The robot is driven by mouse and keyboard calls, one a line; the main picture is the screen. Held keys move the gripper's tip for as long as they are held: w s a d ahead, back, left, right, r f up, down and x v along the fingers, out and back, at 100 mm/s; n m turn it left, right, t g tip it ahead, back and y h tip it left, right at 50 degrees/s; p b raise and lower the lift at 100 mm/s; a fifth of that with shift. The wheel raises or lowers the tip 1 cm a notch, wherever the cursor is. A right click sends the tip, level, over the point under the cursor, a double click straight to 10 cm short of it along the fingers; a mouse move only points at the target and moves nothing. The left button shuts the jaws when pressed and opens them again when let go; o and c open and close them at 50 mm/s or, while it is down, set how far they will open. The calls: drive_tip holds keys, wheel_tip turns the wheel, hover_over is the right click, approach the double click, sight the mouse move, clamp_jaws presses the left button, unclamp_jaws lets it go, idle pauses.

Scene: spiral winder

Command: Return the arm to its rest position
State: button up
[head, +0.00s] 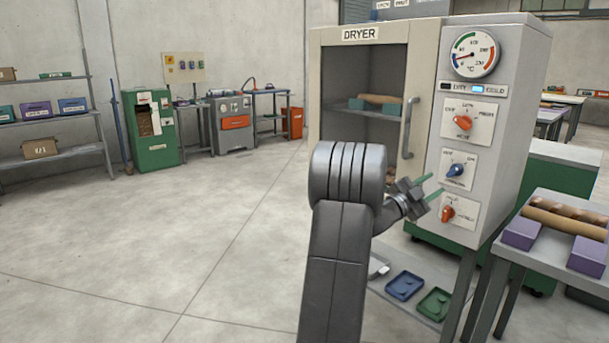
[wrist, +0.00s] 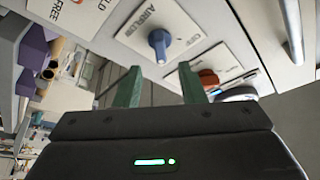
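My arm rises in front of the dryer (head: 425,60) in the head view. My gripper (head: 434,186) points right, toward the lower part of the dryer's control panel. Its two green fingers are apart with nothing between them. In the wrist view my gripper (wrist: 158,72) is open below the blue knob (wrist: 158,44) of the airflow plate. An orange knob (wrist: 208,79) is partly behind the right finger. In the head view the blue knob (head: 455,170) sits between the upper orange knob (head: 462,122) and the lower orange knob (head: 447,213). Whether a finger touches the panel is unclear.
The dryer's handle (head: 408,128) stands out left of the panel. A table (head: 509,242) with purple blocks and a patterned roll is at the right. Blue (head: 404,286) and green (head: 434,304) trays lie low beneath the dryer. The floor (head: 210,215) at left is clear.

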sight(452, 174)
drive_tip(key=x, duration=0.7)
drive_tip(key=shift+w+d+r, duration=0.1)
drive_tip(key=shift+w+d, duration=0.1)
drive_tip(key=shift+d, duration=0.1)
drive_tip(key=v, duration=1.4)
drive_tip(key=shift+n, duration=0.3)
drive_tip(key=x, duration=1.4)
drive_tip(key=shift+d+b, duration=0.1)
drive_tip(key=shift+b, duration=0.2)
drive_tip(key=n+t, duration=0.1)
drive_tip(key=n, duration=0.1)
drive_tip(key=n+t+b, duration=0.1)
drive_tip(key=n, duration=0.2)
drive_tip(key=shift+s+t+y, duration=0.15)
drive_tip(key=shift+t+y, duration=0.15)
drive_tip(key=shift+t, duration=0.1)
drive_tip(key=n+t+y, duration=0.1)
drive_tip(key=n, duration=0.2)
drive_tip(key=n+t, duration=0.1)
drive_tip(key=n, duration=0.2)
drive_tip(key=shift+s+n+t+y+p, duration=0.1)
drive_tip(key=shift+n+t+y+p, duration=0.2)
drive_tip(key=shift+t+y, duration=0.1)
